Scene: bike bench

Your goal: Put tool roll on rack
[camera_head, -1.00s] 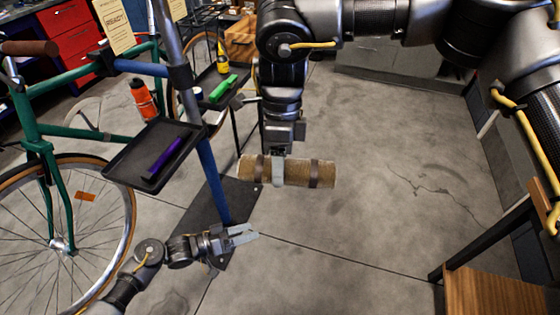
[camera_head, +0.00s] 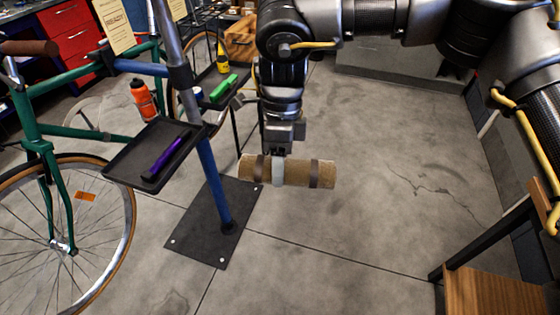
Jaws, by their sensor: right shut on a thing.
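The tool roll (camera_head: 303,172) is a tan-brown cylinder with two dark straps, in the middle of the view. My right gripper (camera_head: 279,172) points down and is shut on it left of its middle. The roll hangs about level over the floor, clear of other things. My left gripper is out of view. I cannot tell for certain which piece is the rack; a wooden-topped piece with a dark frame (camera_head: 500,292) stands at the lower right, partly cut off by the picture edge.
A green bike (camera_head: 75,132) hangs on a blue repair stand (camera_head: 207,165) with a dark floor plate (camera_head: 195,247). A black tray (camera_head: 122,168) on the stand holds a purple tool (camera_head: 163,158). A green item (camera_head: 222,88) lies behind. The floor at centre right is clear.

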